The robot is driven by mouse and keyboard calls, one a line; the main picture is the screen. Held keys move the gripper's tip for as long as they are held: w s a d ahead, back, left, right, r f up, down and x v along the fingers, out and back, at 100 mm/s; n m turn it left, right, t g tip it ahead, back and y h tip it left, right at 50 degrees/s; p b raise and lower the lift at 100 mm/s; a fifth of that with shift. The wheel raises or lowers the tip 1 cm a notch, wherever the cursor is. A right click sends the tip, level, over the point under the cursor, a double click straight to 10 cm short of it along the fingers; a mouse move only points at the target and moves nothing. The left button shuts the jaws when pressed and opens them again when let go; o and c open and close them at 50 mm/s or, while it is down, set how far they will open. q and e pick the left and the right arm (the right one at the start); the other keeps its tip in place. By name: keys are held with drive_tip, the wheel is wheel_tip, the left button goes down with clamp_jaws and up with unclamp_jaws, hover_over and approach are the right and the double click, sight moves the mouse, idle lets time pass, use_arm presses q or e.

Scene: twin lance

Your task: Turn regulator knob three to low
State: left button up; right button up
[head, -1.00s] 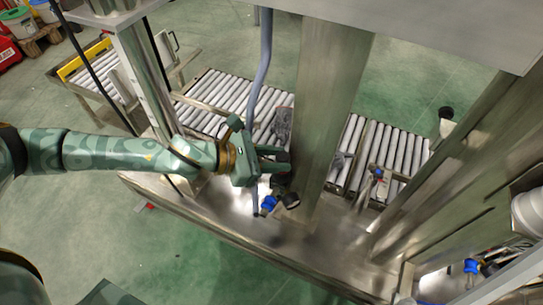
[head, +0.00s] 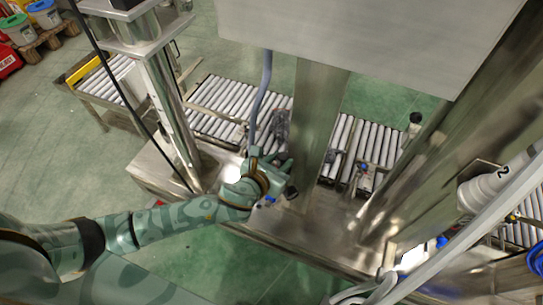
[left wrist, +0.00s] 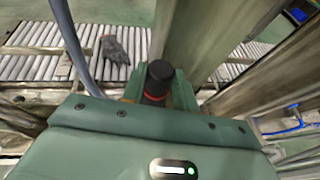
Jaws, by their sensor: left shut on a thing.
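A black cylindrical knob with a red ring (left wrist: 157,84) stands between the fingers of my left gripper in the left wrist view. I cannot read a number or a low mark on it. My left gripper (head: 284,166) is shut on this knob, beside the steel post, and its green body hides the lower part of the fitting. In the head view the hand covers the knob. A small dark round gauge (head: 291,193) and a blue handle (head: 270,200) sit just below the hand. My right gripper is not in view.
A steel post (head: 315,125) rises right next to the hand. A grey hose (head: 260,100) hangs on its other side. Roller conveyors (head: 225,103) run behind the steel bench (head: 320,240). A large steel panel (head: 360,35) overhangs from above.

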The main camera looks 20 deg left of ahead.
use_arm(q)
drive_tip(key=shift+d+r+n+y+p, duration=0.2)
drive_tip(key=shift+r+n+y+p, duration=0.1)
drive_tip(key=shift+n+y+p, duration=0.5)
drive_tip(key=shift+n+y, duration=0.5)
drive_tip(key=shift+y, duration=0.2)
drive_tip(key=shift+d+f+n+y, duration=0.1)
drive_tip(key=shift+n+y, duration=0.2)
drive_tip(key=shift+w+n+y+p, duration=0.1)
drive_tip(key=shift+n+y+p, duration=0.6)
drive_tip(key=shift+y, duration=0.2)
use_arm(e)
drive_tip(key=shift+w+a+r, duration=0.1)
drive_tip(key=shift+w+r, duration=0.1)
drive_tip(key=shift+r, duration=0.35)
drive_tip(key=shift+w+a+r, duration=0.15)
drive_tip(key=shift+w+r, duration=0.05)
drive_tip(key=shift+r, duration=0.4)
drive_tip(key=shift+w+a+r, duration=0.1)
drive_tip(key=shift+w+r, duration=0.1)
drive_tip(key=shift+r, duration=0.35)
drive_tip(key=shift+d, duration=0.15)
use_arm(q)
drive_tip(key=o, duration=1)
drive_tip(key=shift+f, duration=0.1)
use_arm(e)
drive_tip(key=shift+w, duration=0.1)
